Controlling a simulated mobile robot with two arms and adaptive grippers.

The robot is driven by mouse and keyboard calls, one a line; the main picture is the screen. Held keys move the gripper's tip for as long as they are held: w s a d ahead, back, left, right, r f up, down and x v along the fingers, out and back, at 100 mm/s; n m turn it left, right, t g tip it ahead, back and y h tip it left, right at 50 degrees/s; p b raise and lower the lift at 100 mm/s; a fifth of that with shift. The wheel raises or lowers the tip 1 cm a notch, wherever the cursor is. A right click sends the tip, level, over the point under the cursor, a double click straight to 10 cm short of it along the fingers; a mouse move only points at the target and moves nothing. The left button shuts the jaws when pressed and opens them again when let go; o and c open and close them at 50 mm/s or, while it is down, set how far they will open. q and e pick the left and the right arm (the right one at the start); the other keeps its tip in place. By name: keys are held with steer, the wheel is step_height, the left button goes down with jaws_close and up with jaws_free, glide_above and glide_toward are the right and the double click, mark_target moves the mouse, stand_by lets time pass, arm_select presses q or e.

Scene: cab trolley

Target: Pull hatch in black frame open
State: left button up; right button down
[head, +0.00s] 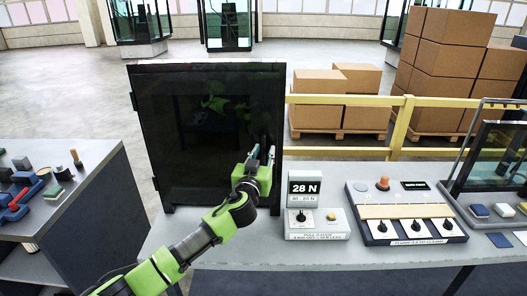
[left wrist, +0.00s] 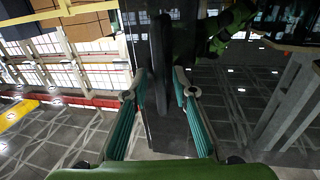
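The hatch (head: 185,125) is a dark, glossy panel in a black frame (head: 141,125), standing upright on the bench in the head view. It looks closed. My left gripper (head: 262,158) is at its right side, by the upright handle. In the left wrist view, the black handle bar (left wrist: 161,50) runs between the two teal-padded fingers of my left gripper (left wrist: 160,80). The fingers stand apart, one on each side of the bar, with narrow gaps showing. The gripper hides part of the handle in the head view. My right gripper is not in view.
Right of the hatch, a force display (head: 304,188) and a control box (head: 405,212) with knobs stand on the grey bench (head: 200,235). A glass-fronted case (head: 495,155) is at the far right. A yellow rail (head: 400,125) and cardboard boxes (head: 445,60) are behind. A side table (head: 85,195) is left.

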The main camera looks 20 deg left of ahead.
arm_select(q)
steer(key=shift+w, duration=0.1)
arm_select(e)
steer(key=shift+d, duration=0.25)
arm_select(q)
steer(key=shift+c, duration=0.3)
jaws_close()
